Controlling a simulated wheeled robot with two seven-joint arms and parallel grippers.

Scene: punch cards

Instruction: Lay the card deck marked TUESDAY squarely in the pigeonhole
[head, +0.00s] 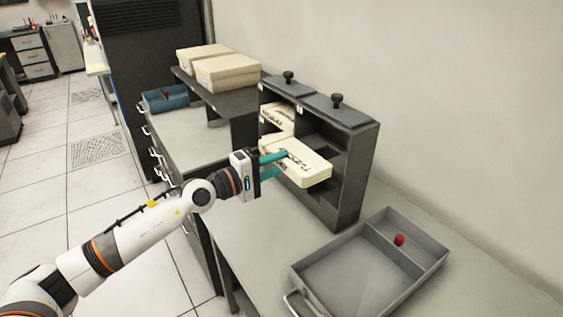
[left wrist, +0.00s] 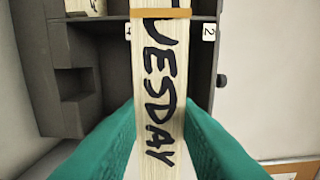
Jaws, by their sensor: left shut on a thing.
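The cream card deck marked TUESDAY (head: 303,168) is in the jaws of my left gripper (head: 274,163), in front of the dark pigeonhole rack (head: 347,196). In the left wrist view the deck (left wrist: 160,70) runs upright between the two green fingers (left wrist: 160,130), with an orange band around it. The fingers press its two sides. The rack's compartments (left wrist: 90,60) show behind it, with labels 4 and 2 beside the deck. Another marked deck (head: 277,117) lies in an upper left compartment. I cannot tell whether the held deck's far end has entered a compartment. My right gripper is not seen.
A grey metal tray (head: 340,279) with a red knob-like piece (head: 399,240) lies on the desk at the front right. Two lidded cream boxes (head: 226,72) stand on a dark shelf behind. A blue bin (head: 164,98) is at the back left.

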